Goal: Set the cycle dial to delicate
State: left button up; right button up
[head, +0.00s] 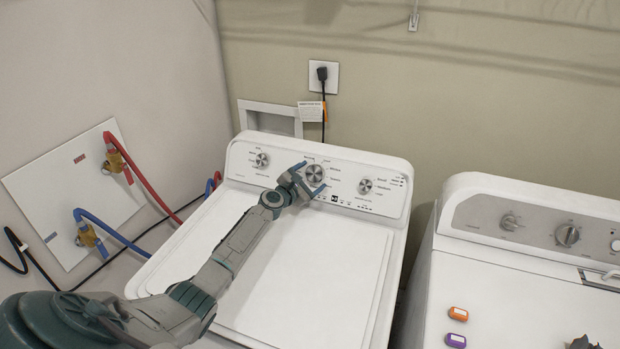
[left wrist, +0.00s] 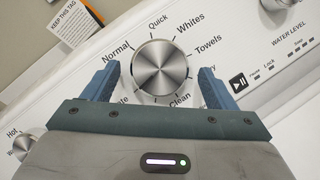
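The cycle dial (head: 315,173) is the round silver middle knob on the left machine's white panel. In the left wrist view the dial (left wrist: 160,68) sits between the blue fingers of my left gripper (head: 309,178), which is open. A narrow gap shows on each side of the dial. Labels around it read Normal, Quick, Whites, Towels and Clean. A label ending in "ate" (left wrist: 121,100) at lower left is partly hidden by the gripper. I cannot make out where the dial points. A dark shape at the head view's lower right edge may be my right gripper (head: 583,343).
The left washer (head: 300,265) has two other knobs, left (head: 262,160) and right (head: 365,186). A second machine (head: 500,290) stands at right with orange (head: 458,313) and purple (head: 456,341) items on top. Red and blue hoses run at left.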

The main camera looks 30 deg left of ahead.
pick_arm(q)
jog(key=s+p, duration=0.2)
jog(key=s, duration=0.8)
jog(key=shift+s+a+r, duration=0.15)
jog(key=shift+s+r, duration=0.2)
jog(key=shift+r, duration=0.1)
